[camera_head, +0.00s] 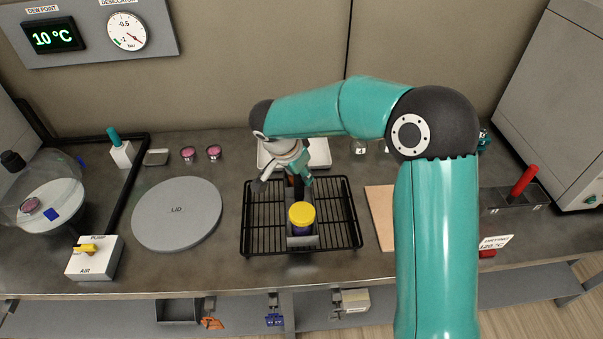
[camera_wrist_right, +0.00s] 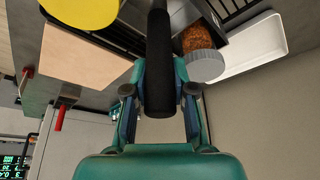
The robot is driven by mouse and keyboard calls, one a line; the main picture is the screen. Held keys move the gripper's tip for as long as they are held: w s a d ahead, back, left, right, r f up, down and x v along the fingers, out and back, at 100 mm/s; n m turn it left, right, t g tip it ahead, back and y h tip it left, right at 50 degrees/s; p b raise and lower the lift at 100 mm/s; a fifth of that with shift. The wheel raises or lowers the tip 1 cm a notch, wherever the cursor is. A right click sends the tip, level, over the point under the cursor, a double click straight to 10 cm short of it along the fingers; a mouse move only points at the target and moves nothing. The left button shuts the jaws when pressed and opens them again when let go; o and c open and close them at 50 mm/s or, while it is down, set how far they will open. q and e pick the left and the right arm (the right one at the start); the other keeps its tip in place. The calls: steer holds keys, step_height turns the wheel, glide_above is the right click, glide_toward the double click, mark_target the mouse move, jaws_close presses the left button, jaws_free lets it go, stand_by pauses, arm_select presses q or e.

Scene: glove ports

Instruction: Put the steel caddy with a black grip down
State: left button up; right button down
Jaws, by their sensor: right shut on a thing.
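The steel caddy (camera_head: 302,242) shows in the head view over the black wire rack (camera_head: 343,215), near its middle. I cannot tell whether it touches the rack. It carries a jar with a yellow lid (camera_head: 301,213); a jar with brown contents (camera_wrist_right: 197,38) and a grey lid shows in the wrist view. My right gripper (camera_head: 284,183) is above the caddy's far part. The gripper and arm partly hide the caddy's far end. My left gripper is not in view.
A grey round lid (camera_head: 177,214) lies left of the rack, and a tan board (camera_head: 380,215) lies to its right. A white tray (camera_head: 319,152) stands behind. A box with a red handle (camera_head: 523,182) is at the far right.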

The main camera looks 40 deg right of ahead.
steer(key=shift+f, duration=0.2)
steer(key=c, duration=1.4)
jaws_free()
steer(key=shift+f, duration=0.1)
steer(key=o, duration=0.4)
steer(key=shift+o, duration=0.2)
